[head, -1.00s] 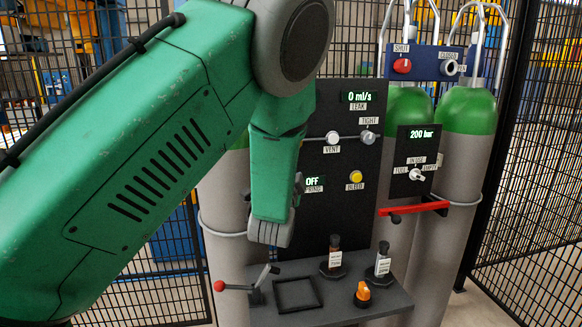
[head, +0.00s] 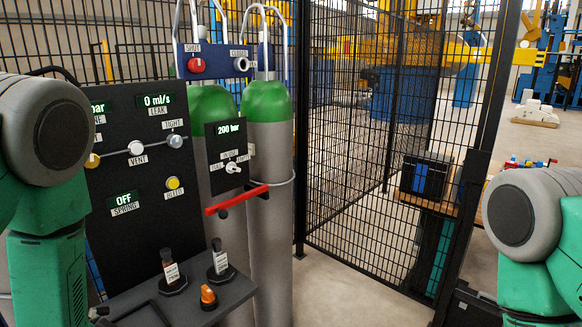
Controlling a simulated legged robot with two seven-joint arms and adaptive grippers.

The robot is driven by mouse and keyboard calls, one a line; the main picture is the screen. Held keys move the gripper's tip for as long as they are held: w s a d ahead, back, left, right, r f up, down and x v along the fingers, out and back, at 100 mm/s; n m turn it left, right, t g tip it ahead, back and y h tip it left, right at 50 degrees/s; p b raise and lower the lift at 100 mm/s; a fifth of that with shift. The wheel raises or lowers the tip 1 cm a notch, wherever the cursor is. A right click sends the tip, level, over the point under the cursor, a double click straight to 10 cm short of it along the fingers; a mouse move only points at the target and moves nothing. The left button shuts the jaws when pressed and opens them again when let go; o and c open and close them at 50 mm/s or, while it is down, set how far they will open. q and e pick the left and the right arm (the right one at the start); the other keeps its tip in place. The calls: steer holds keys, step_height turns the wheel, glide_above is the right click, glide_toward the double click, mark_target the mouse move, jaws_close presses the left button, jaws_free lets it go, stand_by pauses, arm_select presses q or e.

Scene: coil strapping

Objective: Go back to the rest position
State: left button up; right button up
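My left arm shows at the left edge of the head view, with a grey joint and a green link running down out of the picture. Its gripper is not in view. My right arm shows at the right edge, also with a grey joint and green link, and its gripper is not in view. Neither arm visibly touches the black control panel (head: 130,215). The panel reads 0 ml/s and OFF, with a white vent knob (head: 136,147) and a yellow bleed button (head: 173,183).
Two green-topped grey cylinders (head: 268,220) stand behind a red handle (head: 236,199) and a 200 bar gauge panel (head: 215,150). A dark shelf (head: 235,295) holds two small dark bottles (head: 171,272) and an orange knob (head: 208,296). Black mesh fencing (head: 345,150) stands behind. Floor at centre right is clear.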

arm_select(q)
steer(key=s+d+f+n+g+h, duration=0.25)
steer(key=s+f, duration=0.25)
steer(key=s, duration=0.5)
steer(key=s+d+f+n+g+h, duration=0.1)
steer(key=s+d+f+g, duration=0.35)
steer(key=s, duration=0.55)
steer(key=s+d+f+n+g+h, duration=0.1)
steer(key=s+d+f+n+g, duration=0.3)
steer(key=s, duration=0.6)
step_height(320, 180, down, 16)
steer(key=w+m+t+b, duration=0.1)
steer(key=w+m+b, duration=0.1)
steer(key=b, duration=1.4)
steer(key=shift+w+m+t, duration=0.4)
steer(key=shift+m, duration=0.45)
